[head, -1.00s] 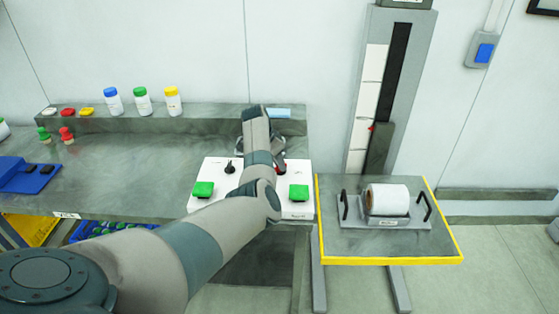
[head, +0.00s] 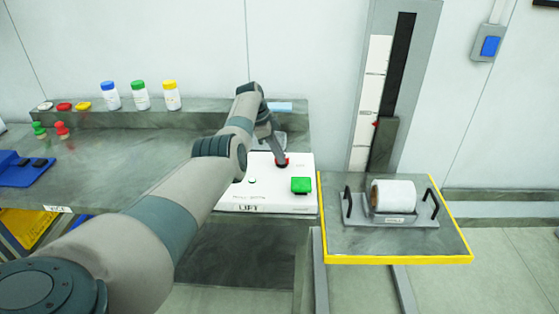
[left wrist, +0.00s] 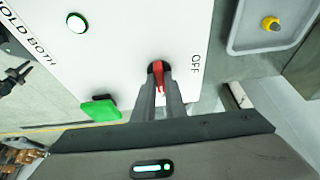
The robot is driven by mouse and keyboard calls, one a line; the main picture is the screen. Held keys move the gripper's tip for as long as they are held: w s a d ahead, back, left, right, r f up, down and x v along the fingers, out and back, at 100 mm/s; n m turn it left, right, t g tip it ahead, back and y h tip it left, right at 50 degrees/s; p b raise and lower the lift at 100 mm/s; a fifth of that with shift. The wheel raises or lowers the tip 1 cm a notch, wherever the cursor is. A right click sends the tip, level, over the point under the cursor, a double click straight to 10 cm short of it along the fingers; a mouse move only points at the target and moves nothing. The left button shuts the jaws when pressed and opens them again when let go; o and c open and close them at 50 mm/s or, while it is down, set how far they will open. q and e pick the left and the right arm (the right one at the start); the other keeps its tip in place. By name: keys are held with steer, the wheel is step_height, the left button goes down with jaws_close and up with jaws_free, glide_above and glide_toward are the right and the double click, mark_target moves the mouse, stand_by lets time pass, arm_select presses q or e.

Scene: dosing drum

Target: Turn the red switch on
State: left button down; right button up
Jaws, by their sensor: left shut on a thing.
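The red switch (left wrist: 157,76) is on the white control panel (left wrist: 110,45), beside the printed word OFF in the left wrist view. My left gripper (left wrist: 160,90) has its two fingers around the red lever and is shut on it. In the head view the red switch (head: 282,162) shows as a small red spot at my left gripper's tip (head: 281,158). My arm covers the left part of the panel (head: 275,198), which bears the word LIFT on its front.
A green button (head: 301,185) sits on the panel right of the switch. A lift table (head: 350,240) with yellow edges holds a white roll (head: 398,195) in a handled cradle. Several capped bottles (head: 140,95) stand on the back ledge. A grey tray (left wrist: 262,40) lies beside the panel.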

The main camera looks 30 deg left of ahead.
arm_select(q)
steer(key=shift+r, duration=0.1)
arm_select(e)
steer(key=shift+f, duration=0.1)
arm_select(q)
steer(key=c, duration=1.8)
jaws_free()
steer(key=shift+d, duration=0.1)
